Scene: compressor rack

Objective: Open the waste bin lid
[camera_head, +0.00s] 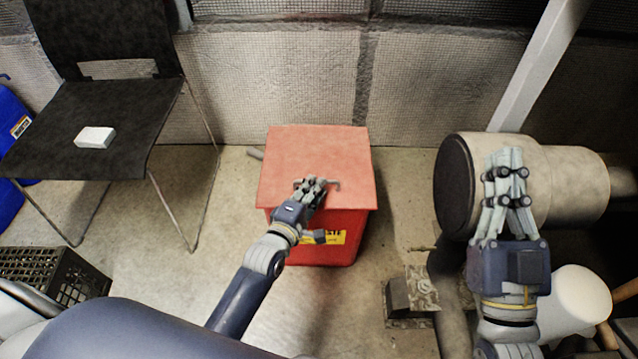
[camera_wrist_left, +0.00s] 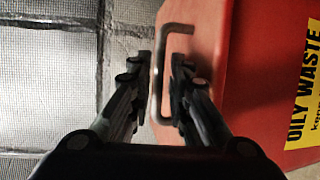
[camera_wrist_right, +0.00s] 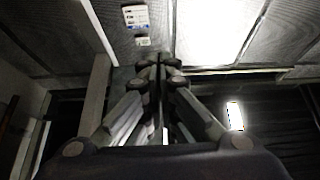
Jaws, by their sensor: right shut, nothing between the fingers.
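The red waste bin (camera_head: 343,251) stands on the floor in the middle of the head view, its flat red lid (camera_head: 312,150) closed. A grey bar handle (camera_head: 334,184) is on the lid near its front. My left gripper (camera_head: 316,183) is over the handle. In the left wrist view, the handle (camera_wrist_left: 157,85) lies between the fingers of the left gripper (camera_wrist_left: 161,60), with a gap visible around it. Whether a finger touches it is unclear. My right gripper (camera_head: 507,153) is shut and empty, raised at the right; its fingers meet in the right wrist view (camera_wrist_right: 158,65).
A black chair (camera_head: 95,115) with a small white box (camera_head: 95,137) stands at the left, a black crate (camera_head: 55,275) below it. A large beige cylinder (camera_head: 575,185) is behind my right gripper. A mesh wall (camera_head: 290,75) stands behind the bin.

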